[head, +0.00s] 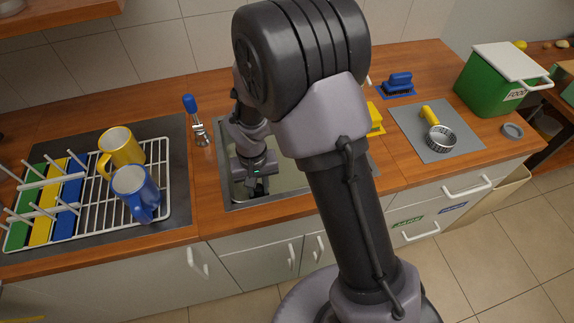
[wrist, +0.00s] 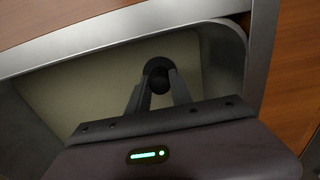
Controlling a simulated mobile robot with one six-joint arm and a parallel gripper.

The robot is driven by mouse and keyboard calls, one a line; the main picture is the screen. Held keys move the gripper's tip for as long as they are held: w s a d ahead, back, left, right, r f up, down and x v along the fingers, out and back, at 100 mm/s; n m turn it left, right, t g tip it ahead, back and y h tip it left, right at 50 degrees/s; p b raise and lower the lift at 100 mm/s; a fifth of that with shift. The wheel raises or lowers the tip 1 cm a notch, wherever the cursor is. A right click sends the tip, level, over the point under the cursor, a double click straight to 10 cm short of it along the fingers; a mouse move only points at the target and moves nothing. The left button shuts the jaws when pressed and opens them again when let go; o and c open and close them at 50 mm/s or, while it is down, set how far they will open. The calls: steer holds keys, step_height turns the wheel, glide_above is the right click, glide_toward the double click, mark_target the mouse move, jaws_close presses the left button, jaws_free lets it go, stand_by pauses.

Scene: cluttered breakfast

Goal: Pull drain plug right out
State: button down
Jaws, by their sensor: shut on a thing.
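The dark round drain plug (wrist: 158,70) shows between my fingertips in the wrist view. My gripper (wrist: 157,82) is shut on it. In the head view my gripper (head: 257,189) points down inside the left part of the metal sink (head: 228,206), near its front wall. The sink's rim and pale floor (wrist: 75,88) also show in the wrist view. My gripper and arm hide the plug in the head view. I cannot tell whether the plug is seated in the drain or clear of it.
A tap with a blue handle (head: 190,104) stands left behind the sink. A blue mug (head: 133,186) and a yellow mug (head: 121,147) stand on the dish rack (head: 110,211) at left.

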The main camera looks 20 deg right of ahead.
mark_target(258, 187)
steer(key=shift+r+p, duration=0.35)
steer(key=shift+r, duration=0.2)
steer(key=shift+r+p, duration=1.55)
steer(key=shift+r, duration=0.45)
